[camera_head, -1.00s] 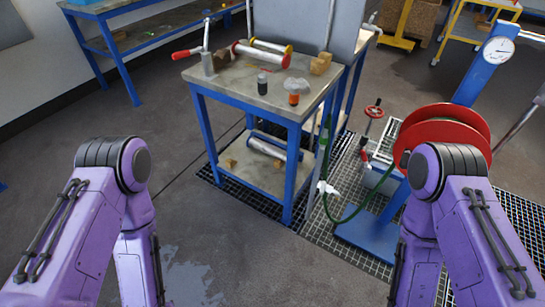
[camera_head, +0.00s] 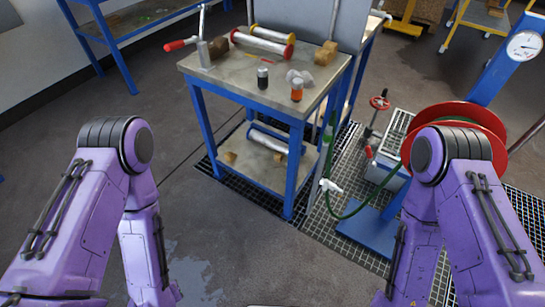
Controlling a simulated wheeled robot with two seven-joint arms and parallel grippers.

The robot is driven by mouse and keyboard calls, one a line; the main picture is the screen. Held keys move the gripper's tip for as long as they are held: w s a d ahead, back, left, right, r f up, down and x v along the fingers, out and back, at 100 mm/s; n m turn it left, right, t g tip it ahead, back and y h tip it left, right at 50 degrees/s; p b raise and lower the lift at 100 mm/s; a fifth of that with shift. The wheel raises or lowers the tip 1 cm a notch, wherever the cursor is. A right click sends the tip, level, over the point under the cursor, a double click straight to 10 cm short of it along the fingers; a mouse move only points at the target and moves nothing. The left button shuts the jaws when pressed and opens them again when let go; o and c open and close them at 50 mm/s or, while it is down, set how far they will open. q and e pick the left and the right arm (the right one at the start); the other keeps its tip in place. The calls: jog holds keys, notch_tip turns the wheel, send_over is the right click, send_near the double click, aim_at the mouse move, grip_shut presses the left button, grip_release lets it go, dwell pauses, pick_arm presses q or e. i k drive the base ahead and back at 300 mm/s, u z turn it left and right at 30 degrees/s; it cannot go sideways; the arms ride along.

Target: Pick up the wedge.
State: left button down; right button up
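A tan wooden block (camera_head: 326,52), which looks like the wedge, sits on the right back part of the blue-legged workbench top (camera_head: 235,72). Its exact shape is too small to tell. Smaller wooden pieces lie on the bench's lower shelf, one at the left (camera_head: 229,157) and one near the middle (camera_head: 279,157); these could also be wedges. My two purple arms show at the left and right, bent downward, well short of the bench. Both grippers are out of the picture.
The bench also holds a red-handled clamp (camera_head: 182,45), flanged tubes (camera_head: 263,40), a dark jar (camera_head: 262,78), an orange jar (camera_head: 297,90) and white crumpled stuff. A red hose reel (camera_head: 478,118) and green hose stand at right. Floor before the bench is clear.

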aim_at(229, 157)
jog(key=z, duration=0.05)
jog(key=k, duration=0.25)
jog(key=u, duration=0.35)
jog(key=i, duration=1.2)
jog(key=z, duration=0.55)
jog(key=i, duration=0.5)
